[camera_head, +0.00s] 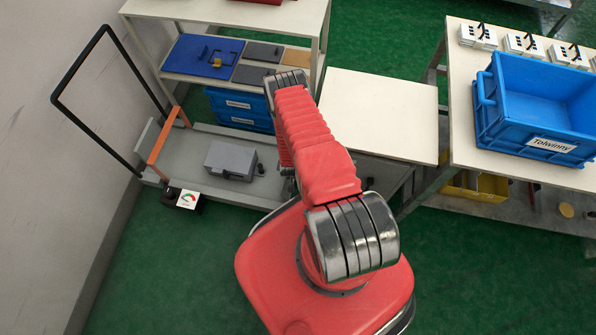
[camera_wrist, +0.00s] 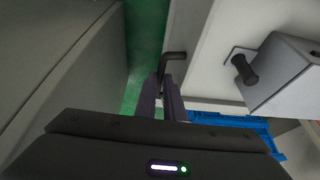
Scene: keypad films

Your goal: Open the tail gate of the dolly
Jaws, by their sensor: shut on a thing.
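The dolly (camera_head: 215,193) is a low grey platform with a tall black push frame at its left end. In the wrist view, a grey upright strip (camera_wrist: 182,27), seemingly the tail gate, runs along the edge of the pale deck (camera_wrist: 213,60). A black bent handle (camera_wrist: 175,55) is at this strip. My gripper (camera_wrist: 166,80) has its dark fingers close together at the handle's lower end, shut on it. In the head view my red arm hides the gripper and the dolly's right end.
A grey box (camera_head: 231,159) with a black knob (camera_wrist: 245,69) sits on the deck. Blue bins (camera_head: 239,107) stand behind the dolly, under a shelf. A cream table (camera_head: 380,112) is close on the right. Green floor (camera_head: 150,270) is free in front.

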